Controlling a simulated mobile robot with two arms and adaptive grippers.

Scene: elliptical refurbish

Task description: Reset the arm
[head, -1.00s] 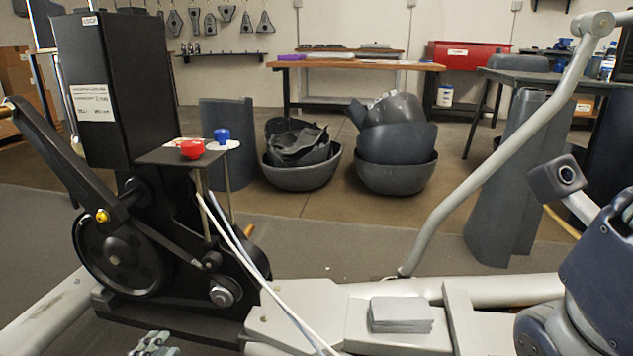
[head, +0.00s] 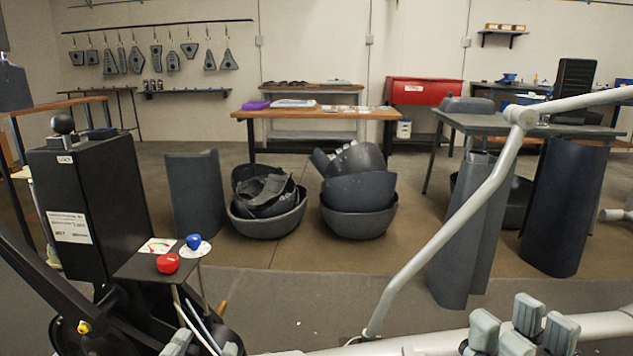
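The elliptical machine's black upright box (head: 95,200) stands at the left, with a red knob (head: 168,263) and a blue knob (head: 193,241) on a small plate beside it. Its long pale grey handle bar (head: 445,232) rises from the lower middle to the upper right. My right gripper (head: 520,330) shows at the bottom right, in front of the machine's pale frame. Its grey finger pads stand apart with nothing seen between them. My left gripper (head: 181,343) shows only as small grey tips at the bottom edge, partly behind cables and cut off.
Two dark tubs (head: 268,220) (head: 358,222) of grey shells stand on the floor behind. Curved dark panels (head: 196,194) (head: 566,205) stand upright left and right. A wooden-topped bench (head: 318,113), a red box (head: 424,91) and a dark table (head: 530,126) are farther back. Open floor lies between.

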